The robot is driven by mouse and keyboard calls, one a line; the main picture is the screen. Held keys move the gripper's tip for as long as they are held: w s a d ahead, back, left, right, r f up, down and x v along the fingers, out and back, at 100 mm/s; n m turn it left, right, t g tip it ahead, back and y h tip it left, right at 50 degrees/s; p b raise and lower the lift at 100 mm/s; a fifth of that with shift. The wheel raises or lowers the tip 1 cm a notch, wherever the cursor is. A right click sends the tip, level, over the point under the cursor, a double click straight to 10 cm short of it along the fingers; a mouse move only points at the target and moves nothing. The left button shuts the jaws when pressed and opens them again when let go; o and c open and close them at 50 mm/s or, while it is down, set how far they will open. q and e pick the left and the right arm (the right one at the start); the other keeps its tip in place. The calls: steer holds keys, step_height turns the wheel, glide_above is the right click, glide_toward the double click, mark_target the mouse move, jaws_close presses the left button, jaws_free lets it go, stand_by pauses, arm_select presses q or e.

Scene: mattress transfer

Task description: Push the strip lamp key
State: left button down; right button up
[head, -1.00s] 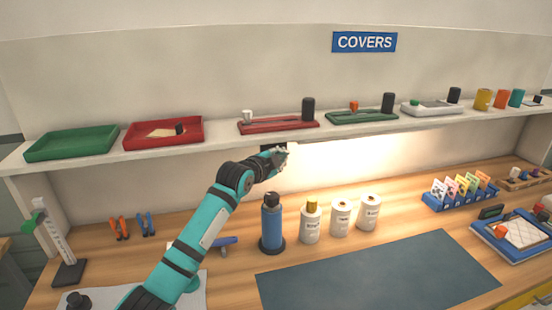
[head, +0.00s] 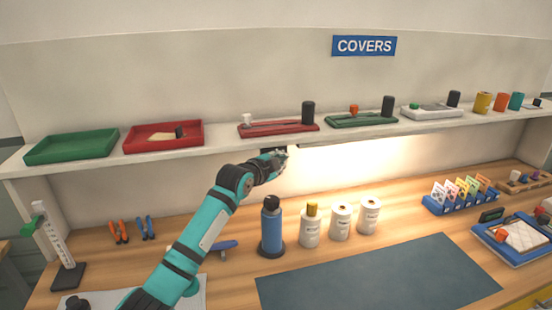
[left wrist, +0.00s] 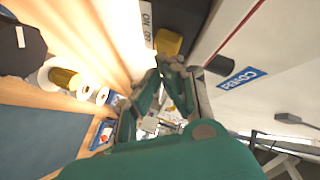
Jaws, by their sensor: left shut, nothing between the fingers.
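The strip lamp under the shelf is lit; its glow (head: 360,152) spreads over the wall below. A dark box (head: 267,150) sits at the lamp's left end, partly behind my gripper. In the left wrist view, a yellow key (left wrist: 168,42) shows beside a white ON/OFF label (left wrist: 147,22). My left gripper (head: 281,156) is at the lamp's left end, just under the shelf edge. Its fingers (left wrist: 169,68) are shut and empty, with their tips close to the yellow key. I cannot tell whether they touch it. My right gripper is not in view.
The shelf (head: 220,139) holds trays and covers above my gripper. Below stand a blue bottle (head: 271,228) and several white containers (head: 340,222). A dark mat (head: 380,275) lies clear at the front of the bench.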

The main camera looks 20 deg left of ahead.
arm_select(q)
steer(key=shift+w, duration=0.15)
stand_by(0.4)
steer(key=shift+w+a, duration=0.2)
steer(key=shift+w, duration=0.05)
steer(key=shift+w+a, duration=0.15)
steer(key=shift+w, duration=0.05)
stand_by(0.5)
steer(key=shift+s+d+p, duration=0.3)
steer(key=shift+s+p, duration=0.15)
steer(key=shift+s, duration=0.15)
